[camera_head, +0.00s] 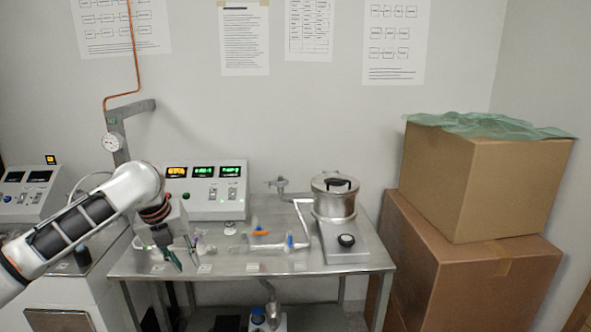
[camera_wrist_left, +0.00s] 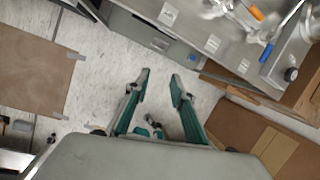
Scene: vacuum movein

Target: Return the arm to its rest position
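My left arm comes in from the left in the head view, bent at its elbow. My left gripper (camera_head: 182,256) points down in front of the left part of the steel table. In the left wrist view its two green-lined fingers (camera_wrist_left: 160,85) are spread apart with bare floor between the tips, and nothing is held. My right gripper is in neither view.
The steel table (camera_head: 345,262) carries a control box (camera_head: 216,190), glass tubing with orange and blue valves, and a metal pot (camera_head: 334,200). Cardboard boxes (camera_head: 483,185) are stacked at the right.

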